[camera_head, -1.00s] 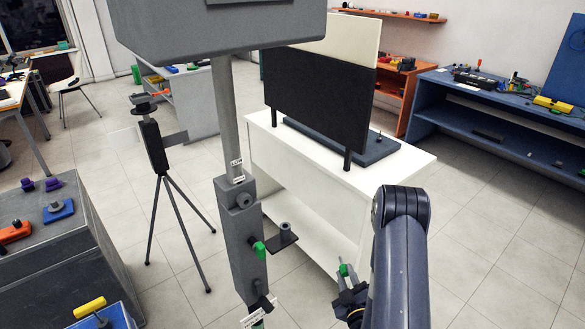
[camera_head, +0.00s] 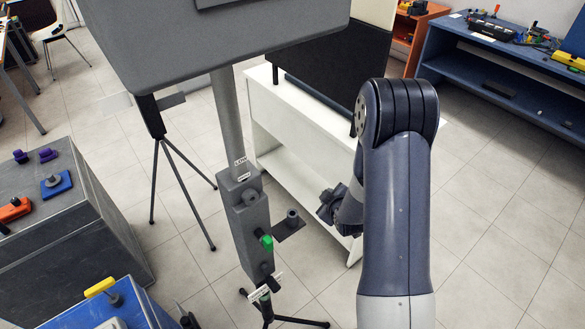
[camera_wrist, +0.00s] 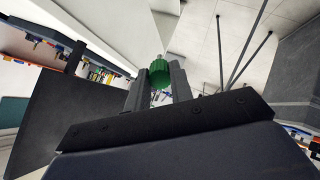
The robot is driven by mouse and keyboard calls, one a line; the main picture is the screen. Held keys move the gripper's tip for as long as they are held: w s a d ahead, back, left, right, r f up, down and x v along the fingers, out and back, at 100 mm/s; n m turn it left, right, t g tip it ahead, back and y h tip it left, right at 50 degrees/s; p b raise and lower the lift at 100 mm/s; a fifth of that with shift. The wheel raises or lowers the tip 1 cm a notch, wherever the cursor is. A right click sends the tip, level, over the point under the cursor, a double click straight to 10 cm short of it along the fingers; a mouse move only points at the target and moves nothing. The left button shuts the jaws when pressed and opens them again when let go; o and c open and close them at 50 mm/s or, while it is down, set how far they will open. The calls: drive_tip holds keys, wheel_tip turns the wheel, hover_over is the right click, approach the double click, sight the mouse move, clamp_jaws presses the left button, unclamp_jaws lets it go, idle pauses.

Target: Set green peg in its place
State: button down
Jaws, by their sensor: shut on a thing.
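The green peg (camera_wrist: 160,74) is a ribbed green piece, seen in the wrist view between the dark fingers of my gripper (camera_wrist: 159,86), which is shut on it. I cannot tell which spot is the peg's place.
A large grey box (camera_head: 215,40) tops the post. A black tripod (camera_head: 162,165) stands left of it, and a white bench (camera_head: 315,125) with a dark panel (camera_head: 325,66) behind.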

drive_tip(key=s+a+r+g+p, duration=0.2)
drive_tip(key=s+a+r+g, duration=0.1)
drive_tip(key=r, duration=0.5)
drive_tip(key=s+a+r+g+p, duration=0.3)
drive_tip(key=s+a+r+g, duration=0.1)
drive_tip(key=r, duration=0.5)
drive_tip(key=s+a+r+g+h+p, duration=0.1)
drive_tip(key=s+a+r+g+p, duration=0.2)
drive_tip(key=s+a+r, duration=0.2)
wheel_tip(320, 180, up, 4)
drive_tip(key=shift+s+f+g, duration=0.25)
drive_tip(key=shift+s+g, duration=0.15)
drive_tip(key=shift+s, duration=0.7)
drive_tip(key=shift+d+r+p, duration=0.1)
drive_tip(key=shift+r+p, duration=0.05)
drive_tip(key=shift+p, duration=0.25)
drive_tip(key=shift+f+b, duration=1.7)
drive_tip(key=shift+f, duration=0.65)
drive_tip(key=shift+f, duration=0.25)
drive_tip(key=shift+f+b, duration=1.2)
drive_tip(key=shift+f, duration=0.2)
drive_tip(key=c, duration=1.2)
unclamp_jaws()
drive_tip(key=shift+o, duration=0.2)
drive_tip(key=shift+r, duration=0.1)
